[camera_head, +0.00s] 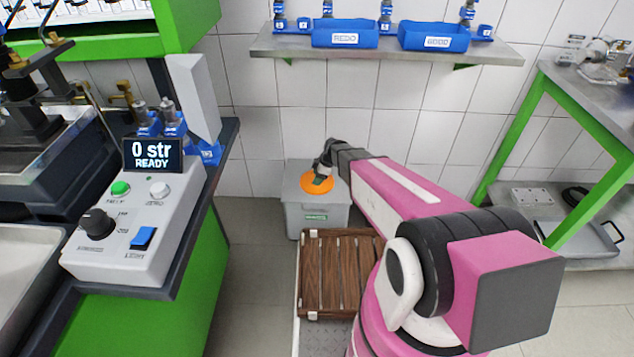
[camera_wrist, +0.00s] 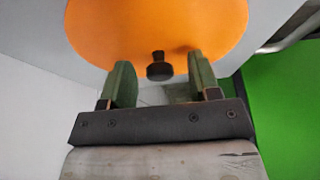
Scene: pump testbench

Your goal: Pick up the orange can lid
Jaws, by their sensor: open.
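The orange can lid (camera_head: 312,186) is a round disc on top of the grey box-shaped can (camera_head: 318,217) on the floor by the wall. In the wrist view the orange can lid (camera_wrist: 150,25) fills the top of the picture, and a dark knob (camera_wrist: 159,67) shows on it. My gripper (camera_wrist: 160,75) is open, with its two green fingers on either side of the knob. A gap shows between each finger and the knob. In the head view my gripper (camera_head: 321,178) is over the lid, and its fingers are small and partly hidden.
A wooden slatted crate or pallet (camera_head: 337,275) lies in front of the can, partly behind my arm. A control box (camera_head: 135,225) reading "0 str READY" stands on the left bench. A shelf (camera_head: 390,52) with blue bins is on the wall above. A green-legged table (camera_head: 590,100) stands at the right.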

